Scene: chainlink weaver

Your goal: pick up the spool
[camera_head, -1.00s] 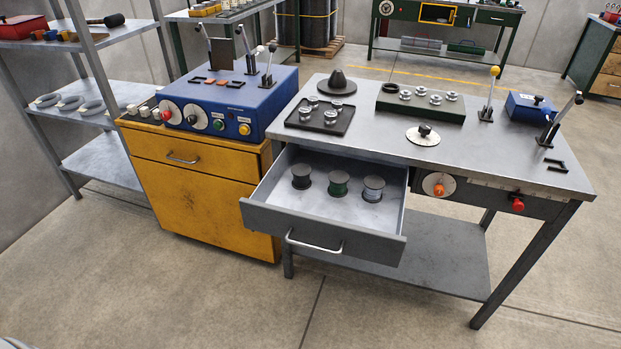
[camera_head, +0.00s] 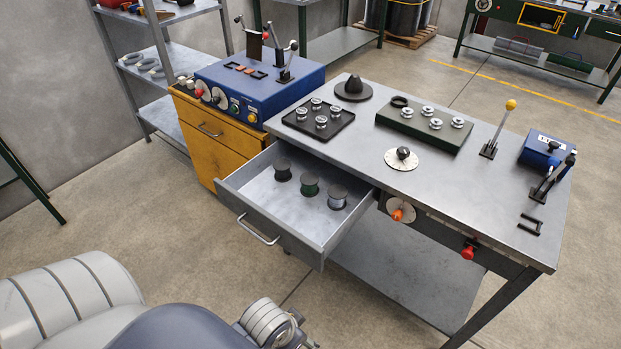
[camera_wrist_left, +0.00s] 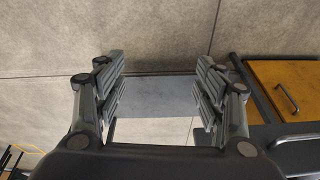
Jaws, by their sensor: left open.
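Three spools stand upright in the open drawer of the metal workbench in the head view. The drawer (camera_head: 262,194) is pulled out toward me. My left gripper (camera_wrist_left: 158,88) shows in the left wrist view, open and empty, with floor and a grey panel edge beyond it. No spool shows between its fingers. In the head view my arm parts fill the bottom left, short of the drawer. My right gripper is not in view.
The workbench (camera_head: 400,180) carries a black tray (camera_head: 318,129) of small spools, a green block, levers and a dial. A yellow cabinet (camera_head: 207,150) with a blue control box (camera_head: 255,88) stands left of it. The floor in front is clear.

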